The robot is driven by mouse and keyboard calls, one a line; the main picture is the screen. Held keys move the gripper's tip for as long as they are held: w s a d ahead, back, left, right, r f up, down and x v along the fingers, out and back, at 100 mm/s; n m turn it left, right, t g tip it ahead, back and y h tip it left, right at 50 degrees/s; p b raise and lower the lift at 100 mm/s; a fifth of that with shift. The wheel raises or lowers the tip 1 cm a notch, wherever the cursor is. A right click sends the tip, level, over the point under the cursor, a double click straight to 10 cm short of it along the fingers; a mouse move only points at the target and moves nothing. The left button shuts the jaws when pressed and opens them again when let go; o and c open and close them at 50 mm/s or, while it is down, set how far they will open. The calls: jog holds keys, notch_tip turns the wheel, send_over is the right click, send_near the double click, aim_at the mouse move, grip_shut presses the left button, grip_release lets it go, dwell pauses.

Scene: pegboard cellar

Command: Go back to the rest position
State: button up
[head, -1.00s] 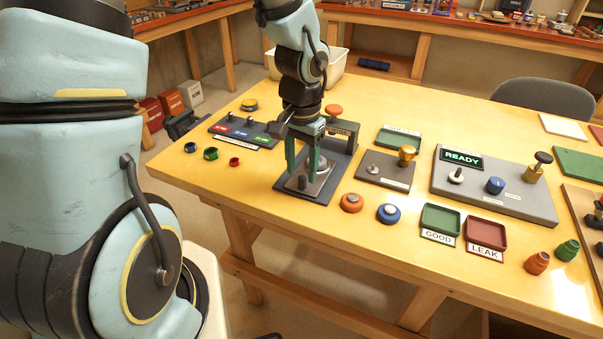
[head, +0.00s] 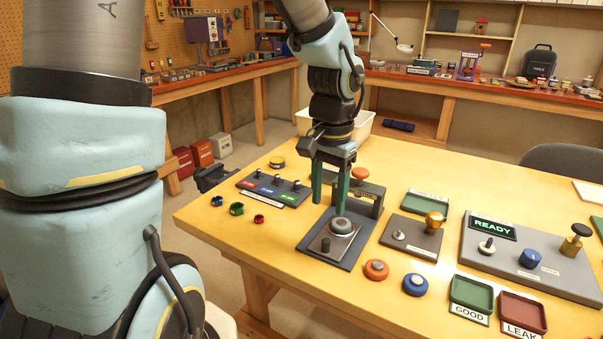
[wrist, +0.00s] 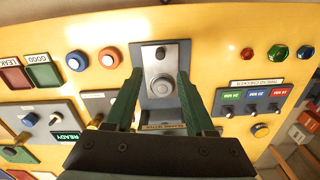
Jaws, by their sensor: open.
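My gripper (head: 329,192) has two green fingers spread apart with nothing between them. In the head view it points down just above and behind the round grey part (head: 343,226) of a dark press-like fixture (head: 310,243) on the yellow table. In the wrist view the gripper (wrist: 158,98) spans either side of the fixture, and the round grey part (wrist: 161,86) shows between and beyond the fingers, bare. My arm reaches down from the top of the head view.
A READY panel (head: 540,262) stands at right, behind the GOOD tray (head: 470,294) and LEAK tray (head: 522,312). An orange piece (head: 376,270) and a blue piece (head: 415,284) sit right of the fixture. A checker plate (head: 273,187) and several small rings lie left. A white bin (head: 361,126) stands behind.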

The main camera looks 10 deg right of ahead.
jog(key=w+a+n+t, duration=0.1)
jog(key=w+a+n, duration=0.2)
jog(key=a+n, duration=0.6)
jog(key=a, duration=1.4)
jog(key=shift+w+a+f+t, duration=0.15)
jog(key=shift+w+f+t, duration=0.1)
jog(key=shift+f+t, duration=0.1)
